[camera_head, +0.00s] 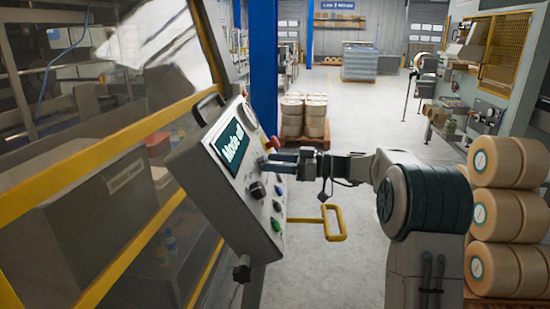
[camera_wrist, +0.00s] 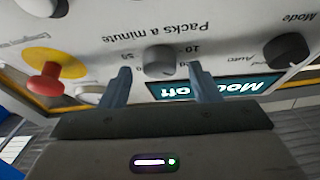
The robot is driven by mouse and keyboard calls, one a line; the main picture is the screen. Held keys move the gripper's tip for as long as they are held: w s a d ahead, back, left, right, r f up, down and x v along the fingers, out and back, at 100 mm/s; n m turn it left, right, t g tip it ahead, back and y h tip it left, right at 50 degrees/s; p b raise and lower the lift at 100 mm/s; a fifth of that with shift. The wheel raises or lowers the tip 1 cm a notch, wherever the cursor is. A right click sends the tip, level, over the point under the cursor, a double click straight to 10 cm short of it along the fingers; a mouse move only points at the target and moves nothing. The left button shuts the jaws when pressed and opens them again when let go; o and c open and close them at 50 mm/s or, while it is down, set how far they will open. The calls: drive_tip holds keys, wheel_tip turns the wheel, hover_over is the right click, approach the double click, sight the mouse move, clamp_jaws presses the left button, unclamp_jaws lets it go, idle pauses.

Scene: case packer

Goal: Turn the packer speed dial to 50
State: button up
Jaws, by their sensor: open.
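The speed dial (camera_wrist: 160,62) is a dark grey round knob on the light panel (camera_wrist: 110,25), with the words "Packs a minute" printed beside it, upside down in the wrist view. A "10" shows near it; its setting is not readable. My gripper (camera_wrist: 160,84) is open, with one finger on each side of the dial. Small gaps seem to show, and I cannot tell whether either finger touches it. In the head view my gripper (camera_head: 264,163) is at the tilted panel, and its fingers hide the dial.
A red mushroom button (camera_wrist: 45,82) on a yellow base and a Mode knob (camera_wrist: 287,50) flank the dial. A yellow handle (camera_head: 333,222) sticks out below the panel. Stacked rolls (camera_head: 505,210) stand at right.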

drive_tip(key=shift+a, duration=0.25)
drive_tip(key=c, duration=1)
